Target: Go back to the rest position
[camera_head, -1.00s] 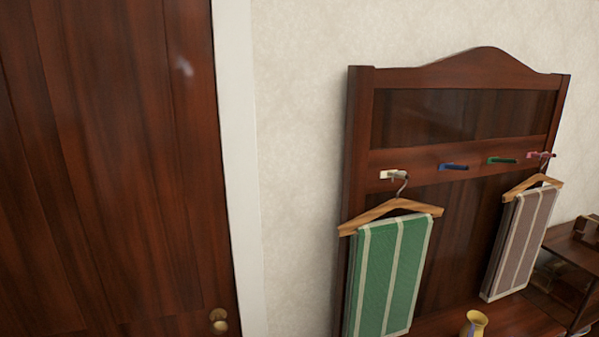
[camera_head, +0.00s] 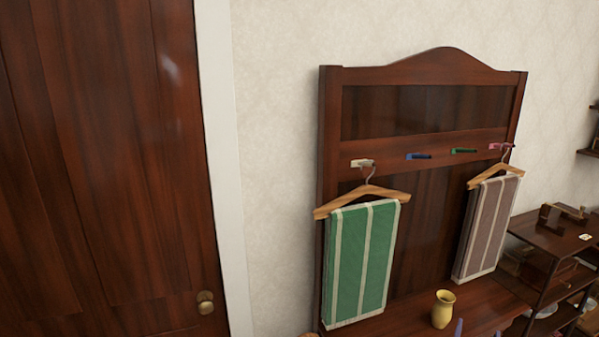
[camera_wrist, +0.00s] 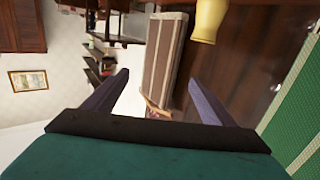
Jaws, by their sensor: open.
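My gripper (camera_wrist: 160,88) is open and empty in the wrist view, its two purple fingers spread apart. Two small purple tips at the bottom edge of the head view look like its fingers. In the wrist view a brown striped cloth (camera_wrist: 163,55) shows beyond the gap between the fingers, and a green striped cloth (camera_wrist: 302,120) is at the right edge. In the head view the green striped cloth (camera_head: 362,262) hangs on a wooden hanger at the white peg (camera_head: 361,163). The brown striped cloth (camera_head: 487,228) hangs on another hanger at the pink peg (camera_head: 500,147).
The wooden rack (camera_head: 430,105) also has an empty blue peg (camera_head: 418,156) and an empty green peg (camera_head: 463,150). A yellow vase (camera_head: 443,309) stands on its ledge. A cluttered dark shelf (camera_head: 555,235) is at right, a wooden door (camera_head: 100,170) at left.

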